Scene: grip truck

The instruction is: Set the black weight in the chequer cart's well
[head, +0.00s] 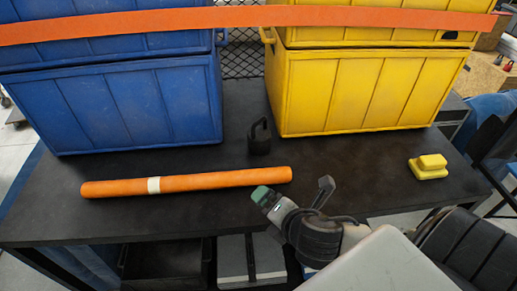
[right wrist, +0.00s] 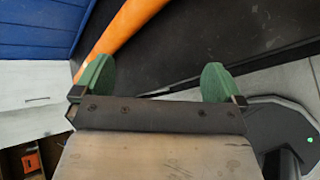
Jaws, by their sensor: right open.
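The black weight (head: 260,140), a kettlebell-like block with a looped handle, stands upright on the dark table (head: 215,215), between the blue and yellow crates and just behind the orange roll. My right gripper (head: 292,194) is over the table's front edge, right of and nearer than the weight, apart from it. In the right wrist view, its green fingertips (right wrist: 157,82) are spread wide with nothing between them. The weight does not show in that view. I see no chequer cart or well in either view. My left gripper is out of view.
An orange roll (head: 215,181) with a white band lies across the table in front of the weight. Stacked blue crates (head: 115,105) and yellow crates (head: 365,90) stand behind, with an orange strap (head: 200,18) across them. A yellow block (head: 428,167) sits at right.

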